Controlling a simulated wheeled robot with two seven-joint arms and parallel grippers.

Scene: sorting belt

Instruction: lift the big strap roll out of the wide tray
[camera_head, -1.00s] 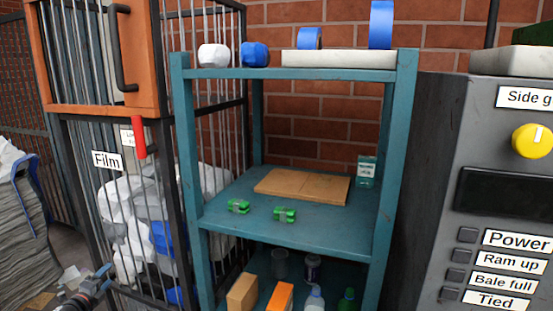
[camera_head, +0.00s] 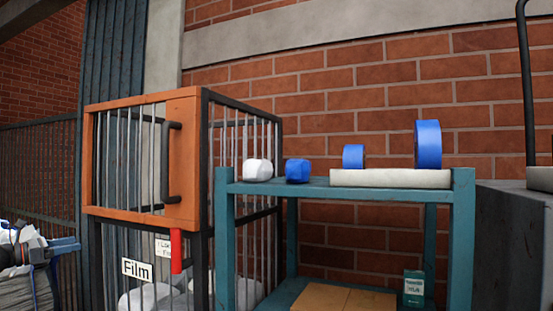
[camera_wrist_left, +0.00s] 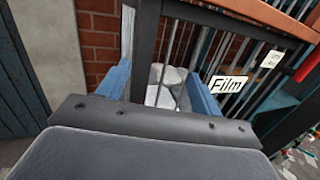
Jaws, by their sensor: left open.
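The big strap roll (camera_head: 428,144) is a blue ring standing upright at the right end of the wide tray (camera_head: 390,179). The tray is pale and low and lies on the top of the teal shelf rack. A smaller blue strap roll (camera_head: 353,156) stands upright at the tray's left part. My left gripper (camera_head: 66,245) is at the far left of the head view, well away from the tray and lower than it. In the left wrist view its blue fingers (camera_wrist_left: 160,88) are spread with nothing between them, facing the film cage. My right gripper is out of view.
A white lump (camera_head: 257,169) and a blue lump (camera_head: 297,171) sit left of the tray on the rack (camera_head: 462,235). The orange-framed film cage (camera_head: 140,213) stands between my left gripper and the rack. A brick wall is behind. A grey machine (camera_head: 510,250) stands right of the rack.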

